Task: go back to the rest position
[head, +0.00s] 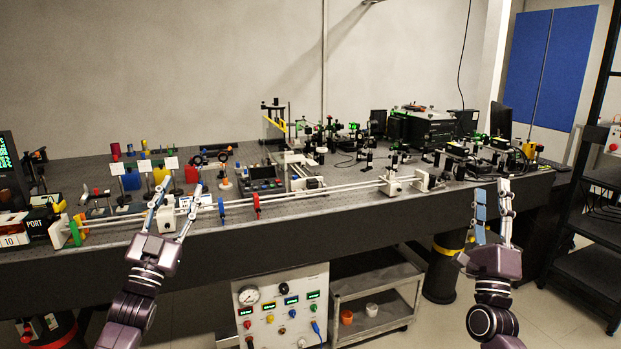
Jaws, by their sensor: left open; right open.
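My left gripper (174,207) is open and points up in front of the left part of the bench. Its fingers overlap the view of a white mount on the rail, and I cannot tell how near they are to it. My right gripper (491,203) is open and empty, in front of the bench's right front edge. Both arms come up from the bottom of the view. No object is held in either gripper.
The dark optical bench (345,218) spans the view, with long white rails (325,191) near its front edge. A red ring (256,206) and a blue ring (221,210) stand on them. Below are a gauge panel (281,306) and a grey cart (378,292). Black shelving stands right.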

